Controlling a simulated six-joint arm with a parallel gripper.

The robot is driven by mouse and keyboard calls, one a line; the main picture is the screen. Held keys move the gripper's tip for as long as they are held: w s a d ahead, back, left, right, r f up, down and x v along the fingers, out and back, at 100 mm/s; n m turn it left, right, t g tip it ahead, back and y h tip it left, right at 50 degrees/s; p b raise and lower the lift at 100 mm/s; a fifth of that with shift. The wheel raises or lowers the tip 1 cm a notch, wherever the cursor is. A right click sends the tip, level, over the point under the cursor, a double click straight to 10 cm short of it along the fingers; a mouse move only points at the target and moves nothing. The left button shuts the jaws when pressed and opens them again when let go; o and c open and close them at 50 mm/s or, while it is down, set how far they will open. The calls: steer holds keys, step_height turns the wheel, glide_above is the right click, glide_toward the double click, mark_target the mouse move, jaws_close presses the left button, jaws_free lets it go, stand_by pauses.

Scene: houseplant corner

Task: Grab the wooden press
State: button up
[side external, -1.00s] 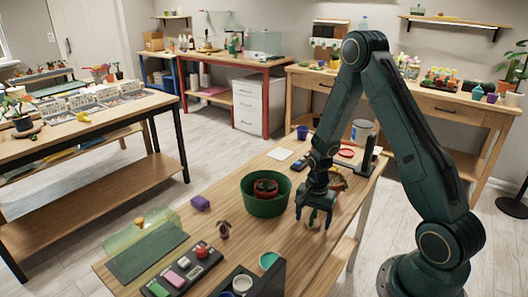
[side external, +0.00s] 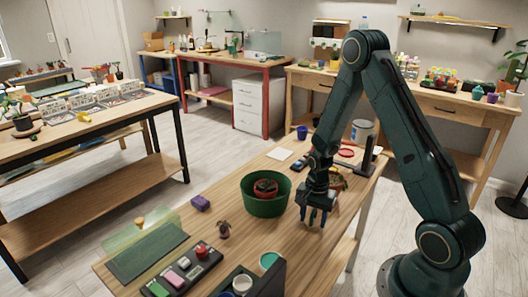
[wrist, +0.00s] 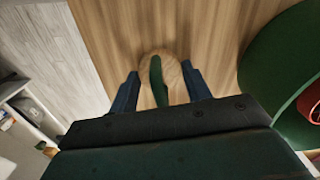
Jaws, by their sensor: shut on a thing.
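The wooden press shows in the wrist view as a round, pale wood disc (wrist: 174,70) with a dark green upright part in its middle. My gripper (wrist: 160,82) has its two blue fingers on either side of it, shut on the press. In the side view my gripper (side external: 314,221) points down low over the wooden table, right of the green pot. There the press is mostly hidden by the fingers.
A large green pot (side external: 265,206) with a small potted plant stands close left of my gripper. The table's right edge is close.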

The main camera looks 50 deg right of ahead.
mark_target(314, 210)
step_height(314, 210, up, 20)
steer(key=shift+f, duration=0.1)
stand_by(0.7)
steer(key=shift+w+a, duration=0.1)
stand_by(0.5)
